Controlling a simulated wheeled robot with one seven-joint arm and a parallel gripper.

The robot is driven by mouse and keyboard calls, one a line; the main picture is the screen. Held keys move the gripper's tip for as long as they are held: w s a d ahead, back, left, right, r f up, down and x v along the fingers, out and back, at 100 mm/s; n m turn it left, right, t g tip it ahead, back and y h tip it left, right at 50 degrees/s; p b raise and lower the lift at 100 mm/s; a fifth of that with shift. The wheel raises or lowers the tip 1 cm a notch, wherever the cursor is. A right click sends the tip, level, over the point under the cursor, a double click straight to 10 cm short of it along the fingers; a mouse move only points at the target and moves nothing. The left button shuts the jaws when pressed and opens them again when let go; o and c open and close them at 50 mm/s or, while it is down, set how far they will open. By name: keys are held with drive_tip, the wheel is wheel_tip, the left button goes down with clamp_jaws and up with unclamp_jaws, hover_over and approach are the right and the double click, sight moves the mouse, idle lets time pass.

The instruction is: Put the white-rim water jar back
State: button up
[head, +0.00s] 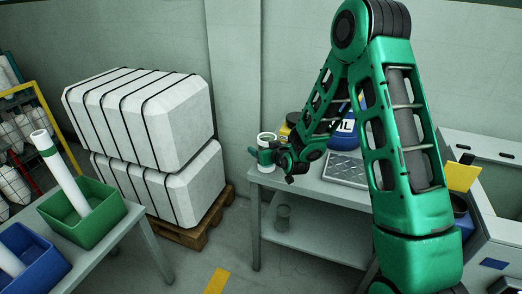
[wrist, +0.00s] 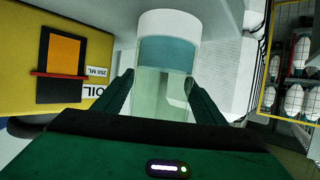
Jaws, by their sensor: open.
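The white-rim water jar (head: 266,138) stands upright near the left corner of the grey table (head: 315,188). In the wrist view the jar (wrist: 167,52) shows a white rim, a teal band and a pale, see-through lower body. My gripper (head: 263,157) is open at the jar, with one finger on each side of it in the wrist view (wrist: 165,97). I cannot tell whether the fingers touch the jar.
A yellow oil container (wrist: 60,55) is close on the left in the wrist view. A blue container (head: 372,140) and a grey tray (head: 346,169) are farther right. A greenish jar (head: 283,217) stands on the lower shelf. Strapped white bales (head: 165,115) stand left of the table.

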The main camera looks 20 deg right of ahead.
drive_tip(key=v, duration=1.2)
drive_tip(key=shift+r, duration=0.15)
drive_tip(key=s+d+r+m+g+h, duration=0.35)
drive_tip(key=s+d+g, duration=0.45)
drive_tip(key=s+d, duration=0.75)
drive_tip(key=s+r+m+g, duration=0.2)
drive_tip(key=s+r, duration=0.1)
drive_tip(key=s, duration=0.9)
drive_tip(key=s+r+m+g+y, duration=0.1)
drive_tip(key=s+r+m+g, duration=0.1)
drive_tip(key=s, duration=1)
drive_tip(key=shift+s+d+r+m+g, duration=0.4)
drive_tip(key=shift+r+g, duration=0.15)
drive_tip(key=shift+g, duration=0.25)
drive_tip(key=shift+y, duration=0.25)
